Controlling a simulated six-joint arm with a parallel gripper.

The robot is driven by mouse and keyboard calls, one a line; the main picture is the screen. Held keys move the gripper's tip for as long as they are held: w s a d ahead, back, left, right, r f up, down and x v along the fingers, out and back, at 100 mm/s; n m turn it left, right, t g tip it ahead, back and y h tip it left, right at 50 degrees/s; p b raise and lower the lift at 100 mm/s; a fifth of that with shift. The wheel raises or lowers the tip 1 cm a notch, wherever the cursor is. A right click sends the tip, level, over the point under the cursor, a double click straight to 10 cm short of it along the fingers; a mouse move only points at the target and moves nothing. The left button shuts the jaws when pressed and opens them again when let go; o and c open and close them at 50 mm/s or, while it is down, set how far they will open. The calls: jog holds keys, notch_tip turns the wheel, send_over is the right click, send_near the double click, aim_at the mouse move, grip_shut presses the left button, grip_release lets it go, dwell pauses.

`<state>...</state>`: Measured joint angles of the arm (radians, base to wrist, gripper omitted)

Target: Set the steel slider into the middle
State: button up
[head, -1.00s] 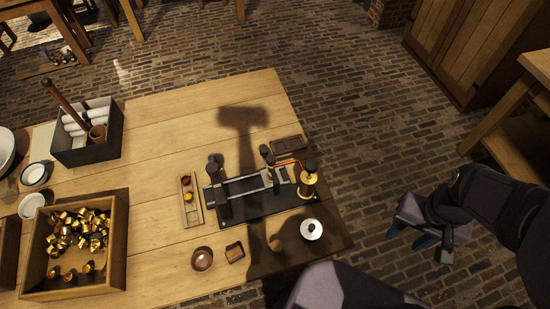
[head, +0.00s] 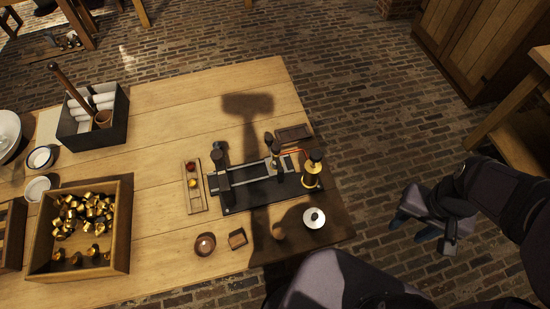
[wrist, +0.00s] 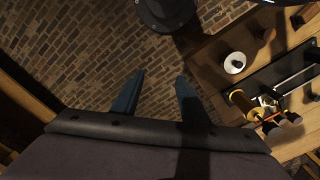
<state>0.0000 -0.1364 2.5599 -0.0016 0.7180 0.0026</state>
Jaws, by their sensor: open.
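A dark baseboard (head: 236,199) lies near the right end of the wooden table and carries a pale metal rail (head: 245,178). A small dark block near the rail's right end (head: 277,172) may be the steel slider; it is too small and shadowed to be sure. A brass coil post (head: 312,176) stands at the board's right end and also shows in the wrist view (wrist: 241,103). My gripper (head: 411,229) is open and empty over the brick floor, right of the table. Its two blue fingers stand apart in the wrist view (wrist: 157,85).
A white-lidded round piece (head: 314,218), a small bowl (head: 205,244) and a small wooden block (head: 237,238) sit before the board. A narrow tray with coloured balls (head: 193,203) lies left of it. A crate of brass pieces (head: 123,230) stands farther left.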

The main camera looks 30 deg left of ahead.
jog(key=w+a+f+n+t+b, duration=0.1)
jog(key=w+a+f+n+b, duration=0.2)
jog(key=w+a+b, duration=0.45)
jog(key=n+t+y+b, duration=0.2)
jog(key=n+y+b, duration=0.2)
jog(key=n+b, duration=0.6)
send_near(269, 138)
jog(key=m+b, duration=0.2)
jog(key=shift+p+x, duration=0.35)
jog(key=shift+x, duration=3.9)
